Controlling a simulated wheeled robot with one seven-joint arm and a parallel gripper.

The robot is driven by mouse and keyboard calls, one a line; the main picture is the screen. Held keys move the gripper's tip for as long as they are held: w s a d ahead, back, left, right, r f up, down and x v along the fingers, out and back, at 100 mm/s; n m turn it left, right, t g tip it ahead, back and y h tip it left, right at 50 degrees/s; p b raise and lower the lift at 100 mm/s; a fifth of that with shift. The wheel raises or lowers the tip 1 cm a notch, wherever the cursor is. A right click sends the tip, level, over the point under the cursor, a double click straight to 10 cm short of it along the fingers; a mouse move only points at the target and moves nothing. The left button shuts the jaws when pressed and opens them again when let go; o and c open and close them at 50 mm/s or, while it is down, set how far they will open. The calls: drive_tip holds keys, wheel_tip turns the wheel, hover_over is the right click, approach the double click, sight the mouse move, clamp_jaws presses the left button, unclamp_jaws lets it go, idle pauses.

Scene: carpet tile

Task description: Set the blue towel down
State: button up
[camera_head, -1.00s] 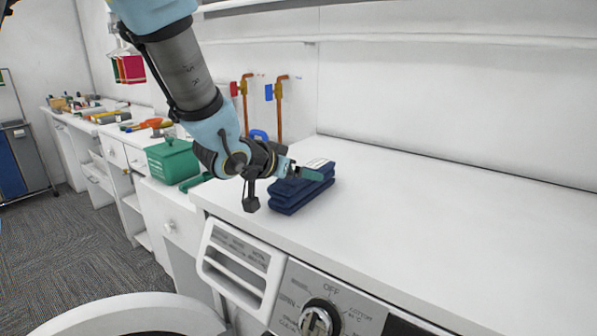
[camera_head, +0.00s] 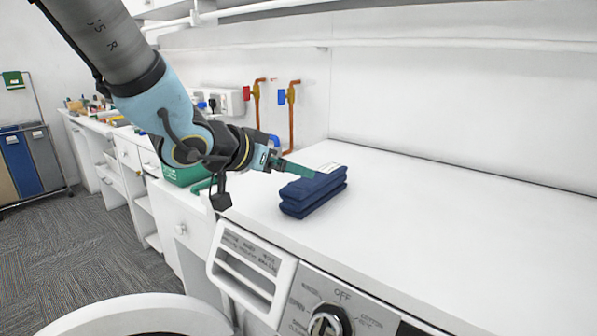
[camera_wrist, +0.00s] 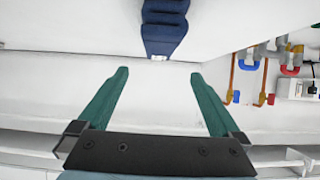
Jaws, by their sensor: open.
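The blue towel (camera_head: 313,194) is a folded dark-blue stack resting on the white counter (camera_head: 430,225) in the head view. In the wrist view the towel (camera_wrist: 164,28) shows at the top, beyond the fingertips and apart from them. My gripper (camera_head: 315,172) has green fingers and is at the back left of the towel in the head view. In the wrist view my gripper (camera_wrist: 157,72) is open, with nothing between its fingers. The head view does not show clearly whether a finger touches the towel.
A washing machine's control panel (camera_head: 325,305) stands at the front of the counter. Copper pipes (camera_head: 293,115) with red and blue valves run up the wall behind. A green box (camera_head: 183,174) is on the left, behind my arm. The counter right of the towel is clear.

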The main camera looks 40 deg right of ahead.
drive_tip(key=shift+v, duration=1.25)
drive_tip(key=shift+w, duration=0.1)
drive_tip(key=w+a+f+n+t+y, duration=0.2)
drive_tip(key=w+a+f+n+y, duration=0.2)
drive_tip(key=w+a, duration=0.45)
drive_tip(key=w+a+f+n+t+y, duration=0.1)
drive_tip(key=w+a+f+n+y, duration=0.35)
drive_tip(key=a, duration=0.75)
drive_tip(key=s+a+f+n+g+y, duration=0.1)
drive_tip(key=s+a+f+n+g, duration=0.1)
drive_tip(key=a, duration=0.6)
drive_tip(key=s+a+f+n+g+y, duration=0.2)
drive_tip(key=s+a+f+n, duration=0.1)
drive_tip(key=a, duration=0.5)
drive_tip(key=shift+s+a+g, duration=0.3)
drive_tip(key=shift+s+a, duration=0.05)
drive_tip(key=shift+s, duration=0.2)
